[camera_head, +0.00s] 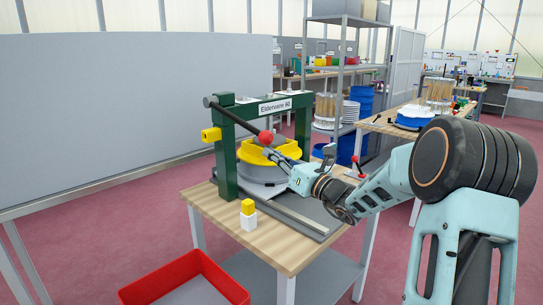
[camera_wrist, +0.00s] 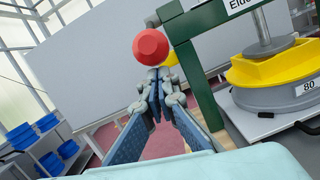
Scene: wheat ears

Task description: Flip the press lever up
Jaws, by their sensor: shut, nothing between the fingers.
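The press has a green frame (camera_head: 226,150) labelled "Eldervane 80" and stands on a wooden-topped table. Its dark lever (camera_head: 236,119) slopes down from the upper left of the frame to a red ball knob (camera_head: 265,137) at its lower end. My gripper (camera_head: 271,153) is shut and empty, just below and beside the knob. In the wrist view the red knob (camera_wrist: 150,47) sits right beyond the closed fingertips (camera_wrist: 155,76). I cannot tell whether they touch it. A yellow ring (camera_head: 268,152) on a grey round base sits inside the frame, partly hidden by my gripper.
A yellow-and-white block (camera_head: 248,214) stands on the table (camera_head: 210,201) near its front left. A red crate (camera_head: 200,264) is on the lower left. A grey partition (camera_head: 120,110) stands behind the press. Shelving (camera_head: 342,68) and another worktable are behind right.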

